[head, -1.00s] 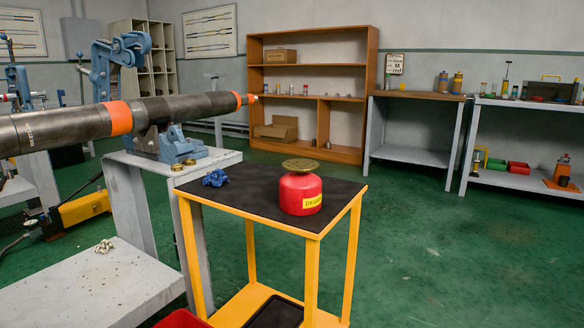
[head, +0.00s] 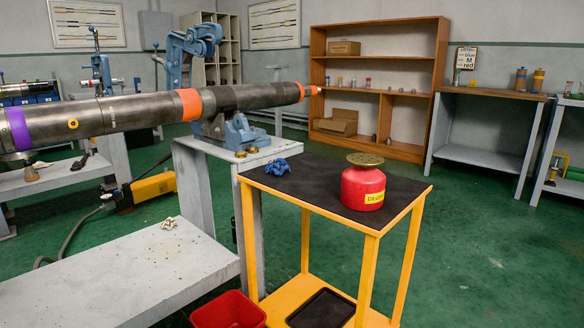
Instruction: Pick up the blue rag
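The blue rag (head: 277,167) lies crumpled on the black top of the yellow cart (head: 322,192), near its back left corner. A red can with a perforated brass-coloured lid (head: 363,184) stands to the right of the rag on the same top, apart from it. My gripper is not in view in the head view.
A long pipe (head: 150,107) lies in a blue vise (head: 230,128) on a grey stand just left of the cart. A low grey bench (head: 120,275) is in the left foreground, with a red bin (head: 228,310) beside it. Green floor is clear right of the cart.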

